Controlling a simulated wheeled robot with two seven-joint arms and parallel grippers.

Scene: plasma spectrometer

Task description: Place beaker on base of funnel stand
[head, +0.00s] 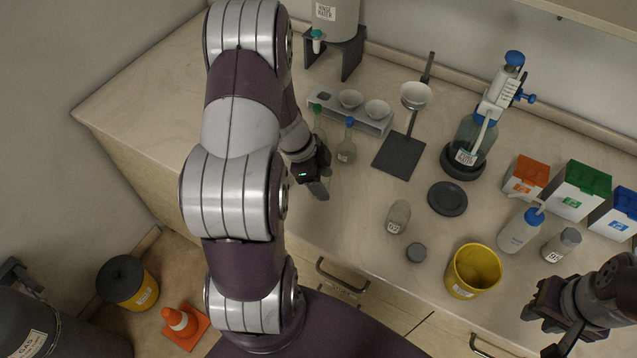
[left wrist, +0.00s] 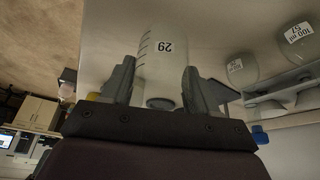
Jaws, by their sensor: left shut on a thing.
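A clear beaker (left wrist: 163,55) with graduation lines and a "29" label is between the fingers of my left gripper (left wrist: 160,88) in the left wrist view. In the head view my left gripper (head: 318,190) is shut, left of the funnel stand, and the beaker is hidden there. The funnel stand has a dark square base (head: 398,158), a rod and a white funnel (head: 416,95). The base's top is bare, and the gripper is apart from it. My right gripper (head: 542,322) is open and empty at the lower right.
Two flasks, with a green stopper (head: 317,108) and a blue stopper (head: 346,150), stand between my left gripper and the stand. A white rack (head: 350,115) is behind. A dispenser bottle (head: 473,140), dark disc (head: 447,199), clear bottle (head: 398,217) and yellow bin (head: 472,270) stand to the right.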

